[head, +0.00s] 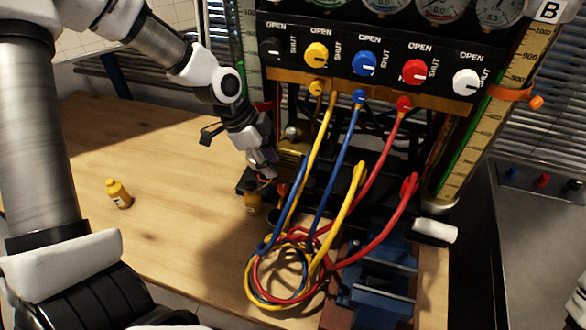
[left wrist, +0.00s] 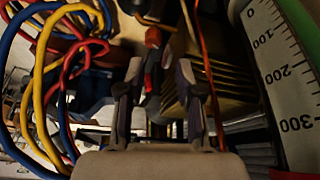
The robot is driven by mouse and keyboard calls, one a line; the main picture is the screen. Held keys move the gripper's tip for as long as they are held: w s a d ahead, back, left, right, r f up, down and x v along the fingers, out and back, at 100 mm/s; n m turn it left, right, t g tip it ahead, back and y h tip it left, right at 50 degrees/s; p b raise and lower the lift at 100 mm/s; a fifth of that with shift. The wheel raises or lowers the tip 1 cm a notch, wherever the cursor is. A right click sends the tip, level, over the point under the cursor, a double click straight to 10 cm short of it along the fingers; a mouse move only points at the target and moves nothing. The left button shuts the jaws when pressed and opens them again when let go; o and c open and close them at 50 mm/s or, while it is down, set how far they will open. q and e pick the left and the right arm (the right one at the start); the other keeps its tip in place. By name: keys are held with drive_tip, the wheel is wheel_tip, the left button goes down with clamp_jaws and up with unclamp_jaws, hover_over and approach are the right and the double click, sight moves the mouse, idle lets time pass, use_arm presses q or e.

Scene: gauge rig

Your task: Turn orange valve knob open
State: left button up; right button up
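My left gripper (head: 262,172) reaches down in front of the lower left of the rig, beside the brass block. In the left wrist view, its two fingers (left wrist: 163,100) are apart with a clear gap, so it is open. A small orange-red knob-like part (left wrist: 153,38) shows beyond the fingertips, with a red and dark handle-like piece (left wrist: 150,78) below it. I cannot tell for sure whether this is the orange valve knob. Another orange knob (head: 536,102) is on the clamp of the right gauge tube.
The panel has yellow (head: 316,55), blue (head: 364,64), red (head: 415,71) and white (head: 467,82) knobs. Coloured hoses (head: 285,290) coil in front of it. A yellow bottle (head: 118,194) stands on the wooden table (head: 170,150); another (head: 252,200) is just below my left gripper.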

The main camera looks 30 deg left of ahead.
sight(283, 185)
use_arm(q)
drive_tip(key=f, duration=0.1)
drive_tip(key=s+d+f+b, duration=0.1)
drive_tip(key=f, duration=0.1)
drive_tip(key=shift+s, duration=0.15)
drive_tip(key=f, duration=0.1)
drive_tip(key=w+d+f+b, duration=0.1)
drive_tip(key=w+f+b, duration=0.1)
drive_tip(key=f, duration=0.1)
drive_tip(key=shift+d, duration=0.3)
drive_tip(key=shift+s+r, duration=0.3)
drive_tip(key=shift+s, duration=0.05)
drive_tip(key=shift+c, duration=1)
clamp_jaws()
use_arm(e)
drive_tip(key=f, duration=0.1)
drive_tip(key=s+f, duration=0.1)
drive_tip(key=shift+f, duration=0.3)
